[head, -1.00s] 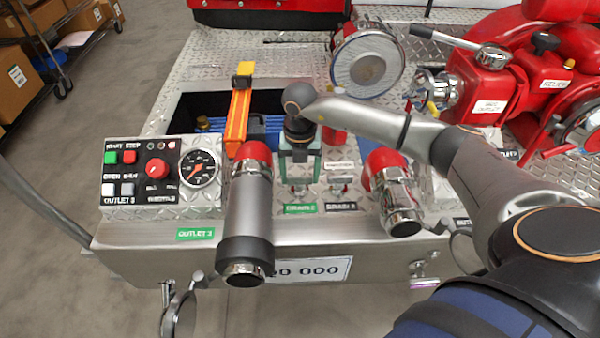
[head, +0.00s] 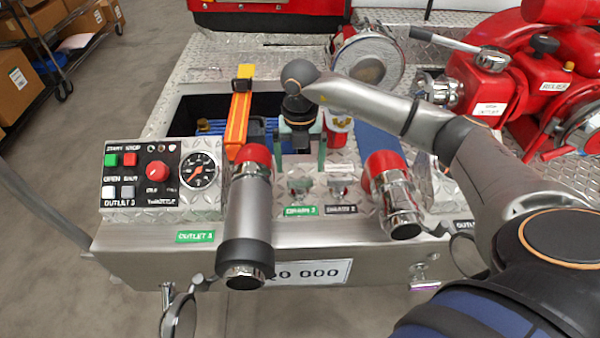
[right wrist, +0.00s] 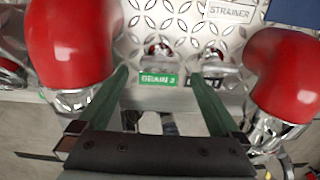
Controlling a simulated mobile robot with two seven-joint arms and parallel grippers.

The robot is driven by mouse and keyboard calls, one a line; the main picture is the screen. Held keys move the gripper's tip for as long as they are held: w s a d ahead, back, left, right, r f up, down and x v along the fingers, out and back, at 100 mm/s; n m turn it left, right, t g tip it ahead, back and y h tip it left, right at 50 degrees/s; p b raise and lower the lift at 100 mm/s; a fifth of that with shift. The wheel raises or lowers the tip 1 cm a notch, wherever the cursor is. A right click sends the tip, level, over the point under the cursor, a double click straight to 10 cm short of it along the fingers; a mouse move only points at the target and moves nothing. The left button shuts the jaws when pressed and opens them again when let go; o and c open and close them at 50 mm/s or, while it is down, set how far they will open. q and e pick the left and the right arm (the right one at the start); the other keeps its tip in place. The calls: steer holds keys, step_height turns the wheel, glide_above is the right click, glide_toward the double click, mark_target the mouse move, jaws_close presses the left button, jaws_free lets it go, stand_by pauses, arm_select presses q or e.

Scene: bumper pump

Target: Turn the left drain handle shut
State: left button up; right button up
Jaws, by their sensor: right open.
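The left drain handle (head: 299,186) is a small metal handle above the green drain label (head: 300,211) on the tread-plate panel. It also shows in the right wrist view (right wrist: 158,50), above the green label, with some red on it. Which way it is turned is too small to tell. My right gripper (head: 299,170) is open and empty. Its green fingers stand apart behind and above the handle in the head view. In the right wrist view the fingertips (right wrist: 160,74) lie either side of the green label; I see no contact with the handle. My left gripper is out of view.
A second drain handle (head: 338,187) with a black label sits close to the right. Red-topped outlet pipes flank the handles, one left (head: 246,210) and one right (head: 392,195). The control panel (head: 160,174) is further left. An orange bar (head: 238,118) stands behind.

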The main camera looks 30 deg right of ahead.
mark_target(300, 179)
step_height(300, 179, up, 8)
steer(key=shift+f, duration=0.25)
stand_by(0.5)
